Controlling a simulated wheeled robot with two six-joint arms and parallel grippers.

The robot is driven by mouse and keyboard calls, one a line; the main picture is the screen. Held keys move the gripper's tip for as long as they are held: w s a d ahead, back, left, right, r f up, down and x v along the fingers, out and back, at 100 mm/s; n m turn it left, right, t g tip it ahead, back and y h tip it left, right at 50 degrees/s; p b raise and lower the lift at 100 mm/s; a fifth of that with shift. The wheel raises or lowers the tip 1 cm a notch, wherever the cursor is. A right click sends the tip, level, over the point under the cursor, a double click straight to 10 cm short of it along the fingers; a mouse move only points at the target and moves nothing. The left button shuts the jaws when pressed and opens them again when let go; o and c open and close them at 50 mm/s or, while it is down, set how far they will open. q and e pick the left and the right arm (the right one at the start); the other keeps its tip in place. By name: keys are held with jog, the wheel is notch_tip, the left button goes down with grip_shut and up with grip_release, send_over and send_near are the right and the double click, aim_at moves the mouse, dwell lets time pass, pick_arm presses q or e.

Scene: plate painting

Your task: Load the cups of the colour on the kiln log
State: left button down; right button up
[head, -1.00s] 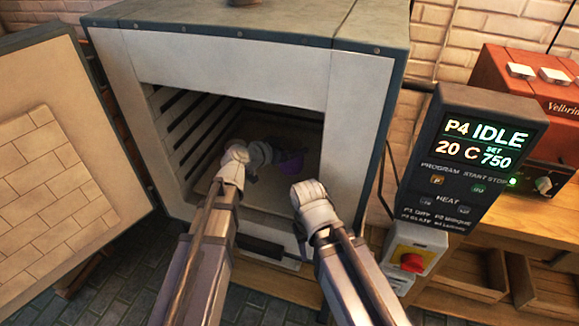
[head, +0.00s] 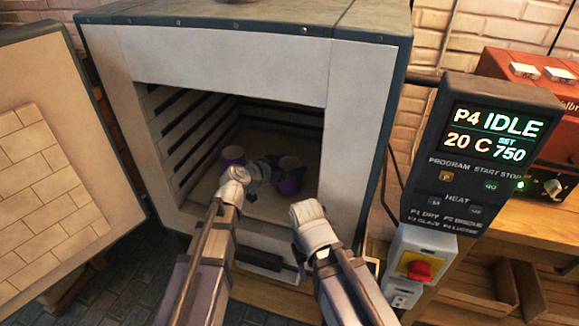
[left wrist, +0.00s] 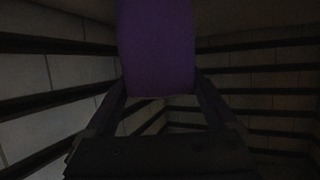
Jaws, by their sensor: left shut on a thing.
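The kiln (head: 225,65) stands open, and its chamber is dim. My left gripper (head: 277,172) is inside the chamber, shut on a purple cup (head: 291,183). This cup fills the top middle of the left wrist view (left wrist: 156,50) between the two fingers. Whether its base touches the kiln floor, I cannot tell. A second purple cup (head: 233,155) stands farther back on the left side of the chamber floor. My right arm's wrist is at the kiln mouth on the right; its gripper fingers are hidden. No kiln log is readable in these views.
The kiln door (head: 62,165) is swung open to the left. A control box (head: 480,150) at the right reads P4 IDLE, 20 C, set 750. A red switch (head: 419,271) sits below it. Chamber floor right of the held cup looks free.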

pick_arm(q)
grip_release()
jog(key=shift+f, duration=0.1)
jog(key=shift+s+a+r, duration=0.1)
jog(key=shift+r, duration=0.2)
jog(key=p+v, duration=0.4)
jog(key=v, duration=0.7)
jog(key=shift+s+a+p, duration=0.25)
jog(key=shift+s+p, duration=0.05)
jog(key=shift+p, duration=0.1)
